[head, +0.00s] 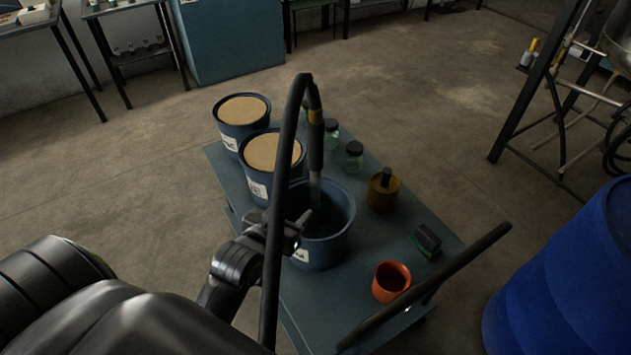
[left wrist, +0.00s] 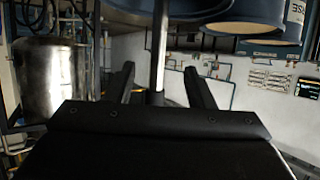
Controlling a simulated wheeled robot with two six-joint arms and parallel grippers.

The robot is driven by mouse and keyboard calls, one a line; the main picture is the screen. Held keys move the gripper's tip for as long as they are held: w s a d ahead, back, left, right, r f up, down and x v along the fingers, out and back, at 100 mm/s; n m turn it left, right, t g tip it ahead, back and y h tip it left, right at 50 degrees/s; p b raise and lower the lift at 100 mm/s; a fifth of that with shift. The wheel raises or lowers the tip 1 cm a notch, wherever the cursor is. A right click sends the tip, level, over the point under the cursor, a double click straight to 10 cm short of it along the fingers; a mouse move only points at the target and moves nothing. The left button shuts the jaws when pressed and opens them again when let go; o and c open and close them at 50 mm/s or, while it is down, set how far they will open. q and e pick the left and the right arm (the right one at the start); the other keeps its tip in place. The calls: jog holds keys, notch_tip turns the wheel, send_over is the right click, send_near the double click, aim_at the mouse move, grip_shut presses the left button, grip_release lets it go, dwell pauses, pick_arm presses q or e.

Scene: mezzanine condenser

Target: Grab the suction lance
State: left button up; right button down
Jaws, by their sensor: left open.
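The suction lance (head: 316,150) is a slim upright tube with a black grip, a yellow band and a black hose looping from its top. Its lower end stands inside an open blue bucket (head: 326,252) on a cart. My left gripper (head: 301,222) is at the bucket's near left rim, close to the lance, partly hidden by the hose. In the left wrist view the lance tube (left wrist: 160,45) runs upright between the two open fingers of my left gripper (left wrist: 161,78). I cannot tell whether either finger touches it. My right gripper is not in view.
The blue-grey cart top (head: 345,315) also holds two filled blue buckets (head: 229,131), (head: 257,189), small jars (head: 354,158), a brown bottle (head: 382,194) and an orange cup (head: 390,287). A dark bar (head: 430,285) crosses its right side. A blue drum (head: 570,275) stands at right.

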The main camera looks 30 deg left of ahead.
aim_at(313, 192)
pick_arm(q)
jog(key=p+x, duration=0.1)
jog(key=x, duration=0.8)
jog(key=shift+w+f, duration=0.1)
jog(key=shift+w, duration=0.45)
jog(key=shift+p+x, duration=0.5)
jog(key=shift+x, duration=1.65)
grip_shut()
